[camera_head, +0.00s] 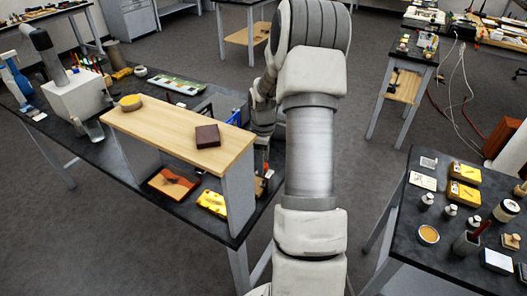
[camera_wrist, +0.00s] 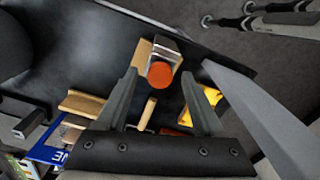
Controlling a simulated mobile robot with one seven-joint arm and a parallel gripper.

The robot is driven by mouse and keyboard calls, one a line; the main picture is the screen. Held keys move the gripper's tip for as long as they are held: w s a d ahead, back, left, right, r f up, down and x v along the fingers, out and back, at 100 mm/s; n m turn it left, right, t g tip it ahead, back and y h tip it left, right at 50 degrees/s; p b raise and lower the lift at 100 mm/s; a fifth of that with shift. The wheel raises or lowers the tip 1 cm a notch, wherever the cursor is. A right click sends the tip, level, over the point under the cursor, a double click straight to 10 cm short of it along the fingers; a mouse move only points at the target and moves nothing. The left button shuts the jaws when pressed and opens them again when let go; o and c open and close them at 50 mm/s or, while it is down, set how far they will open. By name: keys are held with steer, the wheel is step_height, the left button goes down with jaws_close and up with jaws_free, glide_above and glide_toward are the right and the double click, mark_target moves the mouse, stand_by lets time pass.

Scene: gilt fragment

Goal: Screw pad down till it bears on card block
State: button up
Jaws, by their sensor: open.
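In the wrist view, a round orange disc or knob (camera_wrist: 160,75) faces the camera, beside a shiny metal bracket-like part (camera_wrist: 163,48). A tan block or strip (camera_wrist: 141,54) lies just left of the metal part. I cannot tell for sure which parts are the pad and the card block. My gripper (camera_wrist: 158,80) is open, its two dark fingers on either side of the orange disc in the picture; contact cannot be made out. In the head view my arm and the wooden shelf hide most of the gripper and the work spot.
A wooden shelf (camera_head: 170,125) stands on the dark bench, bearing a yellow round piece (camera_head: 131,102) and a dark brown block (camera_head: 207,136). Below are a red-brown tray (camera_head: 158,184) and a yellow piece (camera_head: 213,203). A wooden handle (camera_wrist: 148,112) lies near the fingers.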

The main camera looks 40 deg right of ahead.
step_height(320, 180, up, 17)
steer(key=shift+r, duration=0.15)
stand_by(0.7)
